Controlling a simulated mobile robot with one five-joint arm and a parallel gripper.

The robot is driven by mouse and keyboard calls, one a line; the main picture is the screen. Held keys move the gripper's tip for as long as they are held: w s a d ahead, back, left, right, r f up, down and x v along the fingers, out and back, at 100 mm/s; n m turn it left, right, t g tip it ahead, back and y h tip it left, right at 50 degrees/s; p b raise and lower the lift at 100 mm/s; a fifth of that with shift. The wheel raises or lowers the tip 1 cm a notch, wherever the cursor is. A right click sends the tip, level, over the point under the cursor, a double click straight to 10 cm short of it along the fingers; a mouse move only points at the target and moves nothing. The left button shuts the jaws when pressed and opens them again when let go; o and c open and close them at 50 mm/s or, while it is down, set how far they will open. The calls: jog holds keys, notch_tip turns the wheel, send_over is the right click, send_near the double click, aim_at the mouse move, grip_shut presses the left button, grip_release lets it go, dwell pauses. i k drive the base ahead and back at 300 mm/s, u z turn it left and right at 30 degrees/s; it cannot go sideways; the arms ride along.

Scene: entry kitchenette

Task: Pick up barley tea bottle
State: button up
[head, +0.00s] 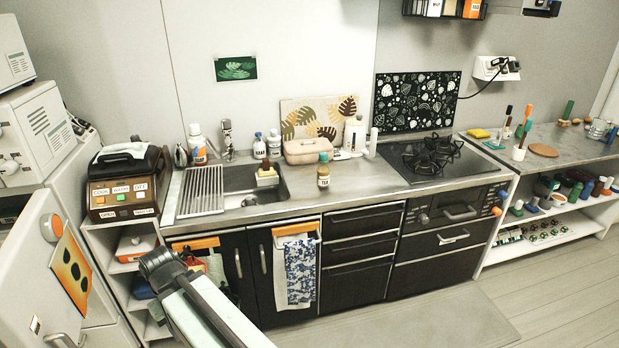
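A small bottle (323,175) with a teal cap, a yellowish-brown body and a pale label stands upright on the steel counter. It is near the counter's front edge, just right of the sink. The label seems to end in "TEA", but it is too small to read surely. My arm reaches in from the bottom, left of the middle, with a dark joint at its upper end in front of the lower cabinets. I make out no gripper fingers. The arm is apart from the bottle, below it and to its left in the picture.
The sink (241,200) with a drying rack (202,191) lies left of the bottle. A pinkish box (308,151) and a white jug (355,134) stand behind it. The stove (437,156) is to the right. An open white door (44,268) stands at far left.

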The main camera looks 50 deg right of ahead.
aim_at(323, 172)
jog(key=u, duration=0.1)
jog(key=i, duration=0.85)
